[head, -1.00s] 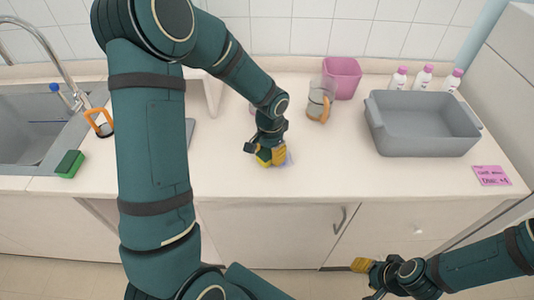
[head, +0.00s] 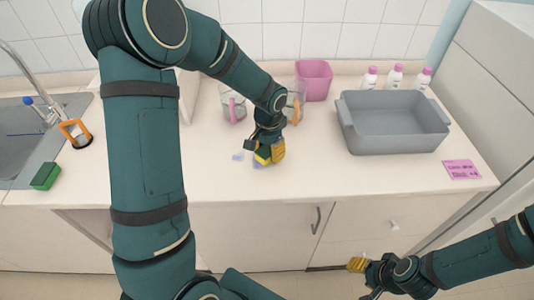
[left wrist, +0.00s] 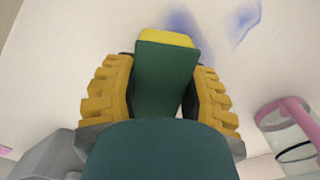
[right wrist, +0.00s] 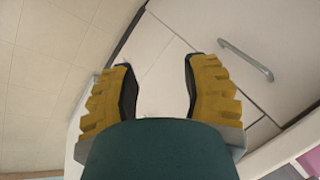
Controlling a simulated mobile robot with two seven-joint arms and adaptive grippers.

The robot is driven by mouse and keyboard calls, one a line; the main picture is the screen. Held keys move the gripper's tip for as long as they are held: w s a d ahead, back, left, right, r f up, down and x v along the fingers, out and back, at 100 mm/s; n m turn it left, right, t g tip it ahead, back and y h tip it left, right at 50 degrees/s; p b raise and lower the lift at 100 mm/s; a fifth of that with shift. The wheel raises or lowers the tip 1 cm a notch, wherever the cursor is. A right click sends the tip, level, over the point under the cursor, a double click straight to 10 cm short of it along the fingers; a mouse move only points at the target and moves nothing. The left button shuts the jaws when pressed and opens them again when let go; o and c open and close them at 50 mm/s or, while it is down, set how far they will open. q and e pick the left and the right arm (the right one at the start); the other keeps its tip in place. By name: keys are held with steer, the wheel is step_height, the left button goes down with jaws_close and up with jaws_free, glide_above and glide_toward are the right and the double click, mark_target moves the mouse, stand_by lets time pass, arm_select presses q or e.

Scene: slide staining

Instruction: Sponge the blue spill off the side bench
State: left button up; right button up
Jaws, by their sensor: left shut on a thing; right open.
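In the left wrist view the sponge's yellow end (left wrist: 166,38) shows between the fingers. Pale blue spill (head: 238,156) lies on the white bench (head: 330,170) to the left of the sponge, and a bit more shows right beside it. The left wrist view shows the spill as two smears, one close to the sponge (left wrist: 186,24) and one farther right (left wrist: 246,20). My right gripper (head: 362,272) is open and empty, low in front of the cabinets.
Two glass jugs (head: 233,106) (head: 294,104), a pink container (head: 315,80), a grey tub (head: 395,125), several bottles (head: 395,77) and a pink note (head: 462,170) stand or lie on the bench. Its front middle is clear.

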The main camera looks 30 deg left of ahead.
arm_select(q)
steer(key=shift+s+a+r+p, duration=0.15)
steer(key=shift+r+p, duration=0.1)
steer(key=shift+r, duration=0.25)
steer(key=shift+s+a+r+p, duration=0.1)
steer(key=shift+r+p, duration=0.15)
steer(key=shift+r, duration=0.2)
steer(key=shift+w+d+r+p, duration=0.15)
steer(key=shift+r+p, duration=0.4)
steer(key=shift+r, duration=0.2)
steer(key=shift+r+p, duration=0.8)
steer(key=shift+r, duration=0.35)
